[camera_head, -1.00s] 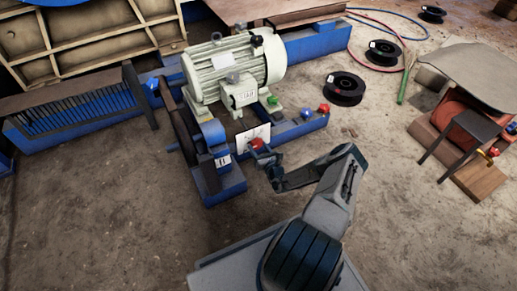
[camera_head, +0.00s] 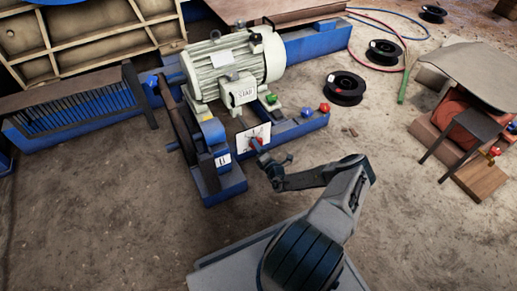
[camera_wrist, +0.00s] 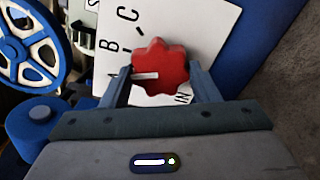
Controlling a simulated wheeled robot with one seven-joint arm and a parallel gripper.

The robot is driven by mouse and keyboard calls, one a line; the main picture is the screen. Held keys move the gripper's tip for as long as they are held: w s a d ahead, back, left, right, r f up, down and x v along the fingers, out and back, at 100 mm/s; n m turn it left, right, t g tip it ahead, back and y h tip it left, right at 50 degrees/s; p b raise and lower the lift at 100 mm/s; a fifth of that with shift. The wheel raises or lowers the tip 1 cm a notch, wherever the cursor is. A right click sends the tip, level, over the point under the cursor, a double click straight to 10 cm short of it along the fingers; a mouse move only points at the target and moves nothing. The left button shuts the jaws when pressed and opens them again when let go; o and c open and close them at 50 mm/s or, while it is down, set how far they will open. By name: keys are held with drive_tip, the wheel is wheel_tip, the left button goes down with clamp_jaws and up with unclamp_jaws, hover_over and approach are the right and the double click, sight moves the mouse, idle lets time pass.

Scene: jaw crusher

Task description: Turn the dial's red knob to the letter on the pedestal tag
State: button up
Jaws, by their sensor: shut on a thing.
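The dial's red knob (camera_head: 257,142) stands on a white plate (camera_head: 247,132) at the front of the blue frame. In the wrist view the lobed red knob (camera_wrist: 165,62) sits between the two fingers of my gripper (camera_wrist: 160,80), which are shut on it from either side. The knob's white pointer line faces left, toward the left finger. My gripper (camera_head: 265,157) also shows in the head view. The pedestal tag (camera_head: 222,160) is white, its letter too small to read.
A pale green motor (camera_head: 232,72) stands behind the dial. Green (camera_head: 271,99), blue (camera_head: 306,113) and red (camera_head: 324,108) buttons sit on the blue frame to the right. Black spools and hoses lie farther back. The floor right of the dial is clear.

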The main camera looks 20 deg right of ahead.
drive_tip(key=shift+m+b, duration=0.3)
drive_tip(key=shift+m, duration=1.9)
drive_tip(key=o, duration=1)
drive_tip(key=shift+a, duration=0.1)
drive_tip(key=shift+s, duration=0.1)
